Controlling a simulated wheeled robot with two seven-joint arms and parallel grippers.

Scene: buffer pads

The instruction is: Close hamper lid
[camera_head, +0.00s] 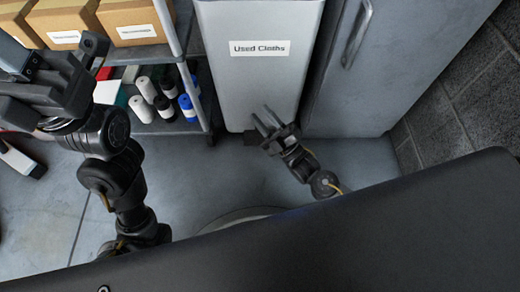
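The hamper (262,95) is a tall light-grey bin with a "Used Cloths" label (260,48) on its front, at the top middle of the head view. Its top and lid are cut off by the upper edge of the picture, so I cannot see the lid's position. My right gripper (264,116) is in front of the hamper's lower front, its two fingers apart with nothing between them. I cannot tell whether it touches the hamper. My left gripper (62,62) is at the upper left, in front of the shelf, and its finger gap is unclear.
A shelf rack (185,75) with cardboard boxes (133,22) and several rolls stands left of the hamper. A grey cabinet (395,70) with a handle stands close on the right, beside a brick wall (475,95). Open floor (200,175) lies in front.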

